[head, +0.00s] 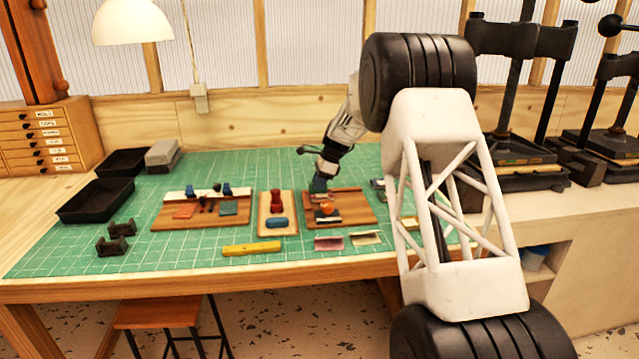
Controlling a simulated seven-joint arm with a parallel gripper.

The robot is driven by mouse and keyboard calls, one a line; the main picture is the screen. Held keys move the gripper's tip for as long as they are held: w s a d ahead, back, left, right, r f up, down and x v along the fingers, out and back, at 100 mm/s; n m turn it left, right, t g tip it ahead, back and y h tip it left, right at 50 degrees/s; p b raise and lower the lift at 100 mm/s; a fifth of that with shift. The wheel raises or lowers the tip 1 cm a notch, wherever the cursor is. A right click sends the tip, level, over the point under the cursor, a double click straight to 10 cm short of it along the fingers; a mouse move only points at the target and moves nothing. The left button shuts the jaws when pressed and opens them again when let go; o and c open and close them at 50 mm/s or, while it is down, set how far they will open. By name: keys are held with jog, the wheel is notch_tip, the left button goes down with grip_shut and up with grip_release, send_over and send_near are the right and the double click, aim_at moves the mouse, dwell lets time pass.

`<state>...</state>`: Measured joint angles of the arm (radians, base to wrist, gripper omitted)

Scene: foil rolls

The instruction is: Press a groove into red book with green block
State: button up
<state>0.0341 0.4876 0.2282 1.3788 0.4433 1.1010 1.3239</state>
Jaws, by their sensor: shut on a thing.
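My gripper (319,180) points down over the right wooden board (352,208). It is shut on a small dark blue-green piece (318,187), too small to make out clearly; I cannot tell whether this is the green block. Just below it on that board are a small orange-red thing (326,208) and dark pieces; whether they touch the held piece is unclear. A flat red, book-like piece (185,211) lies on the left wooden board (165,222), beside a teal one (228,208). I cannot tell which red thing is the red book.
The middle board (263,230) bears a red piece (277,201) and a blue one (277,222). A yellow bar (251,248), pink piece (328,243) and cream piece (365,238) lie in front. Black trays (96,200) stand left; presses (510,150) stand right.

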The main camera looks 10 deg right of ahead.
jog(key=shift+a+f, duration=0.1)
jog(key=shift+a, duration=0.2)
dwell(0.4)
jog(key=shift+r, duration=3.6)
